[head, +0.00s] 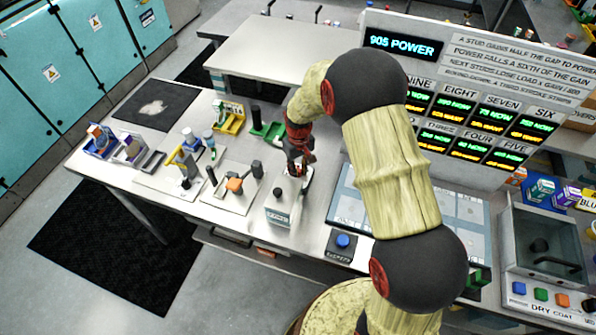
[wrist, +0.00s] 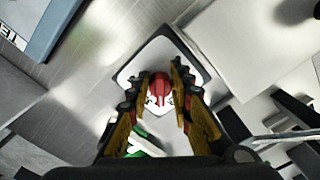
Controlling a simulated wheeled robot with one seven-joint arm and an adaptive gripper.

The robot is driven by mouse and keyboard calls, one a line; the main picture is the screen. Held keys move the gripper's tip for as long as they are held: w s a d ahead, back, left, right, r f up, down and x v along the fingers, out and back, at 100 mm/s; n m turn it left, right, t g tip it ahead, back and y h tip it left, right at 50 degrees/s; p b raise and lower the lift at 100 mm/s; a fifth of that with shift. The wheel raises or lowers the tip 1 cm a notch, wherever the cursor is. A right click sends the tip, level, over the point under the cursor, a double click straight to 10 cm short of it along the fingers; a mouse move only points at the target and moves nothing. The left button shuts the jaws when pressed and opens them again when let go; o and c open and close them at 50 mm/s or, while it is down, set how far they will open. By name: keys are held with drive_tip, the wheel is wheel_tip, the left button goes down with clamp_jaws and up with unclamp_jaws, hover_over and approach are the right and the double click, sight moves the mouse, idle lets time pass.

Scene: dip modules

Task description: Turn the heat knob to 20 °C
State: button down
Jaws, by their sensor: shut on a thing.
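The dial's markings are mostly hidden by the fingers, and I cannot read the setting. In the head view my gripper (head: 299,160) is over the small white box (head: 281,212) on the bench; the knob there is hidden behind my gripper.
A blue button box (head: 342,243) and a large panel (head: 455,205) lie to the right. An orange-topped device (head: 236,186) and trays (head: 228,123) stand to the left. A display board (head: 480,90) rises behind my arm. Open bench shows in front.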

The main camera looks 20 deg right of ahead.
drive_tip(key=n, duration=0.5)
drive_tip(key=shift+w+d+n, duration=0.2)
drive_tip(key=shift+n, duration=0.1)
drive_tip(key=n, duration=0.5)
drive_tip(key=shift+w+d+r, duration=0.1)
drive_tip(key=shift+w+d, duration=0.05)
drive_tip(key=shift+w, duration=0.05)
drive_tip(key=shift+n, duration=0.4)
drive_tip(key=c, duration=1.7)
unclamp_jaws()
wheel_tip(320, 180, up, 12)
drive_tip(key=shift+f, duration=0.1)
